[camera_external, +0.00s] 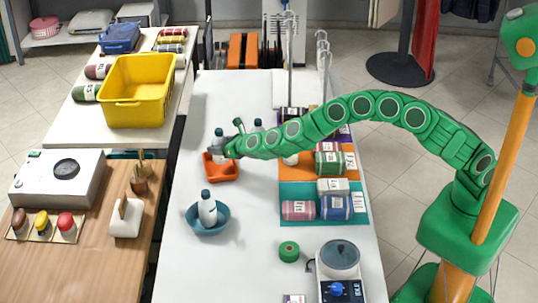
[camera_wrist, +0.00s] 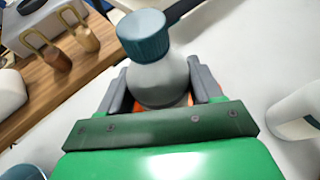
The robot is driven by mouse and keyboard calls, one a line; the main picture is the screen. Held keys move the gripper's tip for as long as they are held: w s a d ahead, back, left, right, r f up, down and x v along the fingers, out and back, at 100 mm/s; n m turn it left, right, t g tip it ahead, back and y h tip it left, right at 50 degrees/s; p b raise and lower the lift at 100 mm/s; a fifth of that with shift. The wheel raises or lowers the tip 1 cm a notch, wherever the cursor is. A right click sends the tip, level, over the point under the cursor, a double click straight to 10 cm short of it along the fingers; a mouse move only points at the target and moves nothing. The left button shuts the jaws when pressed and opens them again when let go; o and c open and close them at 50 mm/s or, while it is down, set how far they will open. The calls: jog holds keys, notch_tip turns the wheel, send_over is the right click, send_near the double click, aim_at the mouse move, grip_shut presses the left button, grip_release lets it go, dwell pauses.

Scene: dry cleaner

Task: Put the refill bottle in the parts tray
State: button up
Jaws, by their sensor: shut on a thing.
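A white bottle with a teal cap, the refill bottle (camera_external: 219,143), is in my gripper (camera_external: 229,147). In the wrist view the bottle (camera_wrist: 157,78) stands upright between the two grey fingers of my gripper (camera_wrist: 160,92), which are shut on it. An orange tray, which looks like the parts tray (camera_external: 222,174), is right below the bottle. Orange also shows under the bottle in the wrist view. I cannot tell whether the bottle's base touches the tray floor.
A similar bottle (camera_external: 208,208) stands in a blue bowl (camera_external: 208,226) nearer the front. Another bottle (camera_external: 258,126) is behind my gripper. Rolled cloths lie on coloured mats at the right. A yellow bin (camera_external: 137,112) is on the left table. White table is clear around the tray.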

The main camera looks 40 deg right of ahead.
jog(key=shift+f, duration=0.1)
jog(key=shift+w+a+f, duration=0.15)
jog(key=shift+w+f, duration=0.05)
jog(key=shift+f, duration=1.55)
jog(key=o, duration=1.2)
jog(key=shift+f, duration=0.15)
jog(key=shift+o, duration=0.2)
